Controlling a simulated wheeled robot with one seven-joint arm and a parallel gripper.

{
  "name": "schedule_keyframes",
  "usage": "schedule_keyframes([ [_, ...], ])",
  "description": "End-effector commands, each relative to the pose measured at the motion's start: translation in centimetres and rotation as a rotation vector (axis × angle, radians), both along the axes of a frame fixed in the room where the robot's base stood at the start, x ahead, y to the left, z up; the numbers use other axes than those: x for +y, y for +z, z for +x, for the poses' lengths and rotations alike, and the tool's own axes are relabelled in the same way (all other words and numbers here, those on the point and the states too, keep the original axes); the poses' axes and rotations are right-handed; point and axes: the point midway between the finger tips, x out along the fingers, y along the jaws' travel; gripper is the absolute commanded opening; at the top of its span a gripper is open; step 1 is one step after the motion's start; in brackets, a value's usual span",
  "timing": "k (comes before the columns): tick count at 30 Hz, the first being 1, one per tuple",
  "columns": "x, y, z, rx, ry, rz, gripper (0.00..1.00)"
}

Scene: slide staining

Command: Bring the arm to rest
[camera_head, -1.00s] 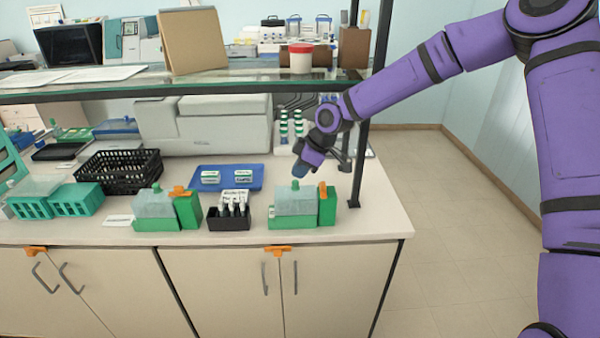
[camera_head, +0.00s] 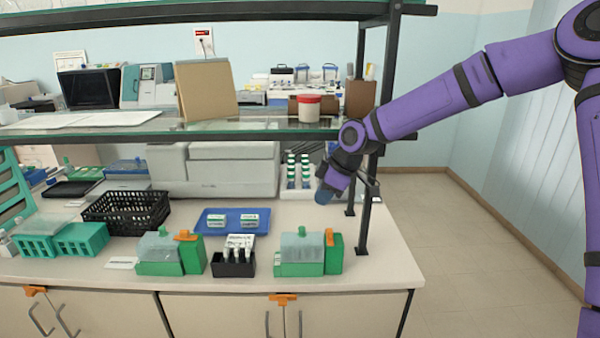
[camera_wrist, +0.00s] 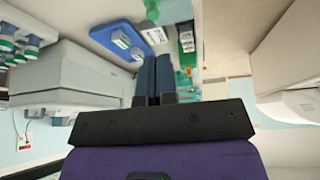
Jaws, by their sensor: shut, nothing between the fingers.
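My purple arm reaches in from the right in the head view. My gripper (camera_head: 325,194) hangs above the right end of the bench, over the space behind the right green staining container (camera_head: 300,253). In the wrist view my gripper (camera_wrist: 155,62) has its two dark fingers side by side and shut, with nothing held. The fingers are apart from the bench and its items. In the head view the gripper is small and its fingertips are hard to make out.
A black shelf post (camera_head: 363,215) stands close beside my gripper, with a shelf (camera_head: 415,135) above. Near it are a blue tray (camera_head: 205,222), a black marker holder (camera_head: 233,265), a basket (camera_head: 127,212) and a grey machine (camera_head: 215,170). Open floor (camera_head: 470,240) lies to the right.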

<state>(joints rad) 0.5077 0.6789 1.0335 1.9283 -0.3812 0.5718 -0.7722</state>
Motion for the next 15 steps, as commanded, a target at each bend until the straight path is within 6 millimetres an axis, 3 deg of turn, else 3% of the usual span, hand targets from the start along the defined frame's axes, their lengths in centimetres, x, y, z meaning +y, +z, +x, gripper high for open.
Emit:
schedule_keyframes([
  [8,-3.1,2.0,-3.9,0.022,-0.139,-0.186,0.0],
  [15,-6.7,5.2,-7.8,0.02,-0.328,-0.316,0.0],
])
